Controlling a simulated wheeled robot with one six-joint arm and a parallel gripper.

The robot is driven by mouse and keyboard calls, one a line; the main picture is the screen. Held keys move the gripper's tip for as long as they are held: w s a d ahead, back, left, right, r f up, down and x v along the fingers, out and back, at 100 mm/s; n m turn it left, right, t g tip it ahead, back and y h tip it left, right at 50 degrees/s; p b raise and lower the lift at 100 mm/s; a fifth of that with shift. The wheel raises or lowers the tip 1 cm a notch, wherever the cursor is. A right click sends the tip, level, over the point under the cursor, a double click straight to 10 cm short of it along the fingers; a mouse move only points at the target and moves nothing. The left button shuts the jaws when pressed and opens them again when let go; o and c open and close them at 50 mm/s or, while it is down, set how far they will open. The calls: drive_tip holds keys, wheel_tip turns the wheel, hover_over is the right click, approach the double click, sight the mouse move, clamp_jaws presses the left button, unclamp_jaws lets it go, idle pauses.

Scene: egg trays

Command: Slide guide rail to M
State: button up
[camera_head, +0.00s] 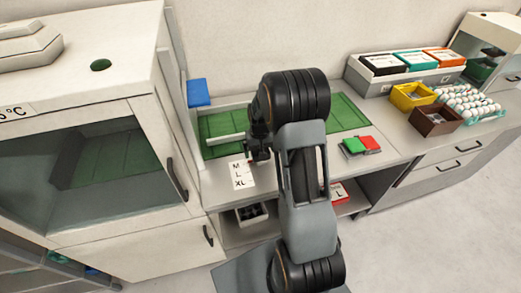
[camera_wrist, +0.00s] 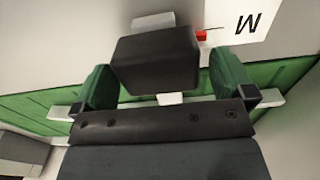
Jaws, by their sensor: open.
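The guide rail (camera_head: 225,138) is a white bar across the green mat. In the wrist view the white bar (camera_wrist: 265,100) shows on both sides behind my fingers. A dark block (camera_wrist: 155,62), apparently the rail's handle, lies between the green finger pads of my gripper (camera_wrist: 165,84). Gaps show at both sides of the block, so the jaws are open around it. A small red marker (camera_wrist: 201,36) is beside the block, close to the M label (camera_wrist: 247,24). In the head view my gripper (camera_head: 259,150) is by the label card (camera_head: 240,175) reading M, L, XL; my arm hides part of the rail.
A glass-fronted cabinet (camera_head: 135,100) stands close on the left, with a blue block (camera_head: 199,93) near its side. Green and red pads (camera_head: 361,145) lie to the right. Yellow (camera_head: 412,95) and brown (camera_head: 436,119) boxes and a tray of eggs stand farther right.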

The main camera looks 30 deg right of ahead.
wheel_tip(320, 180, up, 14)
drive_tip(key=b, duration=0.1)
idle(0.6)
drive_tip(key=shift+f, duration=0.2)
